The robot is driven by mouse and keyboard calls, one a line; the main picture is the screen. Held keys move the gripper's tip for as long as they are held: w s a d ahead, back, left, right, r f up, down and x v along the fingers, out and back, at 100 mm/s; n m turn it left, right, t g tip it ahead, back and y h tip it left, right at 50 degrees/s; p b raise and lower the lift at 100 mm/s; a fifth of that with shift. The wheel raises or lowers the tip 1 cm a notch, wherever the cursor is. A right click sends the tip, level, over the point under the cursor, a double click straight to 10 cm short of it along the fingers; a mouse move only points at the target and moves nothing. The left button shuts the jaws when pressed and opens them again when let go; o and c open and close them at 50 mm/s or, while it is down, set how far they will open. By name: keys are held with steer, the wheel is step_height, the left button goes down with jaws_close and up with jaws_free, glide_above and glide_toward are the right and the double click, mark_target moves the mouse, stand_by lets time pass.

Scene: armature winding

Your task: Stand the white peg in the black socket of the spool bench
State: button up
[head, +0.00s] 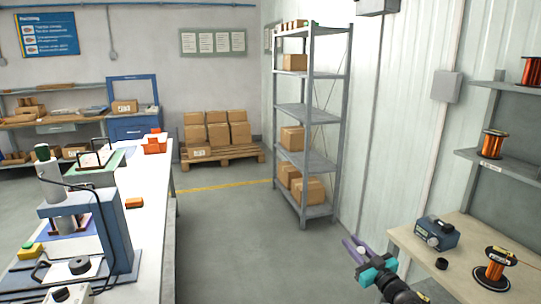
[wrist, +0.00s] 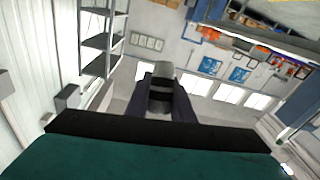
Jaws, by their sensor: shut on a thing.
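My gripper (head: 352,243), with purple fingers and a teal body, is in the air left of the spool bench (head: 412,238) in the head view. In the wrist view its dark fingers (wrist: 158,98) are shut on a short round piece, the white peg (wrist: 150,71), which looks grey in shade with a dark band. The socket does not show clearly in the wrist view.
On the spool bench, a blue device (head: 436,233) stands behind the socket and a copper wire spool (head: 496,266) stands to its right. Shelves with spools (head: 492,144) hang above. A grey rack (head: 310,115) stands behind. The floor between the benches is clear.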

steer(key=s+a+f+n+g+y, duration=0.3)
steer(key=s+a+n+g+y, duration=0.3)
steer(key=a, duration=0.5)
steer(key=s+y, duration=0.2)
steer(key=shift+s+n+g, duration=0.3)
steer(key=shift+g, duration=0.1)
